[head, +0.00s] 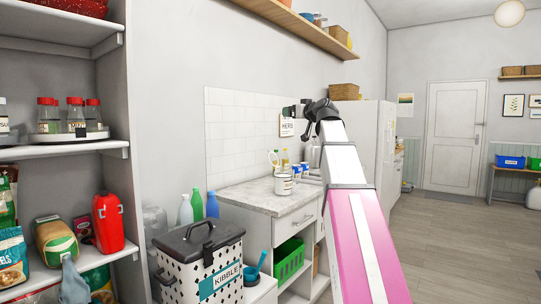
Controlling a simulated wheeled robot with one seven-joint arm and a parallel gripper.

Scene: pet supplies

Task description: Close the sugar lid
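I see no container that I can read as sugar, and no open lid that I can make out. My gripper (289,112) is dark and raised well above the counter, in front of the tiled wall. It is apart from the canister and touches nothing that I can see. Its fingers are too small and side-on to show whether they are open. My white and pink arm hides part of the counter's right side.
A black-lidded kibble bin (200,265) stands low in front of the counter. Green and blue bottles (197,205) stand behind it. Blue-and-white cans (297,171) are on the counter. A stocked shelf unit (65,150) fills the left. Open floor (460,240) lies at right.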

